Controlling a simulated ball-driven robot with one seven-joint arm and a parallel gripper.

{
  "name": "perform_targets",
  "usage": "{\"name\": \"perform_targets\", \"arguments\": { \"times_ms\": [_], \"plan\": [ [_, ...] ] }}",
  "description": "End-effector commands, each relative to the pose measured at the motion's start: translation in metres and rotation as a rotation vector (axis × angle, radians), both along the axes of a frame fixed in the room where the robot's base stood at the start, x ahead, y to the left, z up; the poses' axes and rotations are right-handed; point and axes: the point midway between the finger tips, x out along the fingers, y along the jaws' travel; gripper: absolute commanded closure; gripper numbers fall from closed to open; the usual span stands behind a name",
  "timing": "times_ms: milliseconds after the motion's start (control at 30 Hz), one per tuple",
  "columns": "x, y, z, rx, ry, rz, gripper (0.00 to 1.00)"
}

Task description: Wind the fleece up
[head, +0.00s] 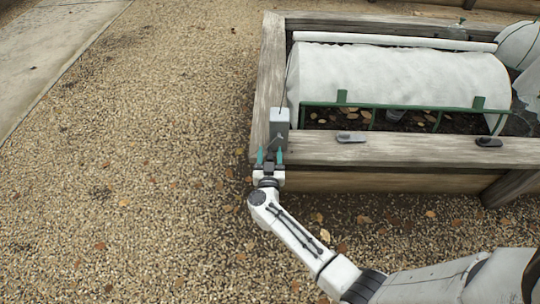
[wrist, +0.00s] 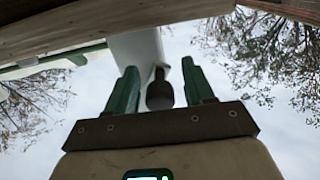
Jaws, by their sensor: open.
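The white fleece (head: 400,75) is spread in an arch over the raised bed. A pale roller or tube (head: 390,40) lies along its far edge. A grey box with a dark crank (head: 279,128) stands at the bed's near left corner. My gripper (head: 270,157) is just in front of that box, with its green fingers pointing up at it. In the wrist view my gripper (wrist: 162,88) is open. A dark round knob (wrist: 160,92) shows between the fingers with a gap on each side, below a pale housing (wrist: 138,52). I cannot tell how deep the knob sits between them.
The wooden bed frame (head: 400,150) runs close beside my gripper on the right. A green rail (head: 410,107) crosses the bed's front. Two dark fittings, one at left (head: 350,137) and one at right (head: 488,142), sit on the front board. Open gravel (head: 130,150) lies to the left.

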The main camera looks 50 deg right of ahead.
Motion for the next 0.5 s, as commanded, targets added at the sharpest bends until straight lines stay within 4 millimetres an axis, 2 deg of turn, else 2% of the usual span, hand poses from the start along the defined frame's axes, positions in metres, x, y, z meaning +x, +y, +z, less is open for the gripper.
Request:
{"name": "perform_targets", "arguments": {
  "times_ms": [333, 500],
  "plan": [
    [0.0026, -0.0036, 0.0006, 0.000, 0.000, -0.001, 0.47],
    [0.0025, -0.0035, 0.0005, 0.000, 0.000, -0.001, 0.63]
  ]
}}
